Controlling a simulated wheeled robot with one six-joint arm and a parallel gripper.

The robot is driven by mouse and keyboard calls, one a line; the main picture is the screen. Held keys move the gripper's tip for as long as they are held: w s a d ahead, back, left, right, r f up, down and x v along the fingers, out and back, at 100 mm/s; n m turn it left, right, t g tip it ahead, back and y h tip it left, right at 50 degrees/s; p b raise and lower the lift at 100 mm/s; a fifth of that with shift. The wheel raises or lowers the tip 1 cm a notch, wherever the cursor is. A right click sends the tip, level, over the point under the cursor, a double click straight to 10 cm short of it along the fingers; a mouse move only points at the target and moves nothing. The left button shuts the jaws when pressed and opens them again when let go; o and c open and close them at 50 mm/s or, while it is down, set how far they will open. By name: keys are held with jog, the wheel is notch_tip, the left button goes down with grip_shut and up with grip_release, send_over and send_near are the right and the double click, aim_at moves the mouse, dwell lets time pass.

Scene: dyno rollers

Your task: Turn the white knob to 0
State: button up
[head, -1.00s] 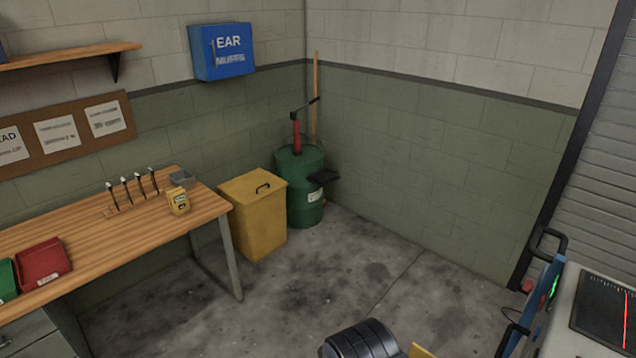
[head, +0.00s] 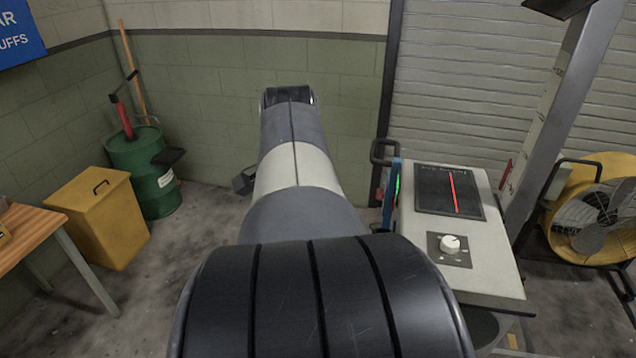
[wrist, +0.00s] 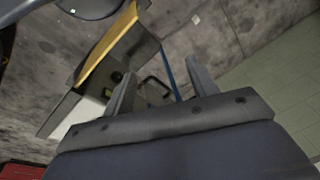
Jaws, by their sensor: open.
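The white knob (head: 450,243) sits on a dark square plate (head: 434,250) on the sloping top of a pale console (head: 407,230), at right in the head view. The marks around the knob are too small to read. The knob cannot be made out in the wrist view.
A dark screen (head: 449,192) with a red line is above the knob. A black handle (head: 385,151) and blue panel edge stand at the console's left. A leaning grey post (head: 565,115) and yellow fan (head: 592,215) are to the right. A yellow bin (head: 98,220) and green drum (head: 142,180) are left.

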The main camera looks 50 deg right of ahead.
jog(key=s+d+r+m+g+b, duration=0.1)
jog(key=s+d+m+b, duration=0.1)
jog(key=s+d+m, duration=0.9)
jog(key=m+y+b, duration=0.2)
jog(key=m+b, duration=0.1)
jog(key=m, duration=0.3)
send_over(451, 241)
notch_tip(451, 241, down, 10)
jog(key=shift+f, duration=0.1)
jog(key=shift+c, duration=0.5)
jog(key=c, duration=0.9)
jog(key=shift+o, duration=0.2)
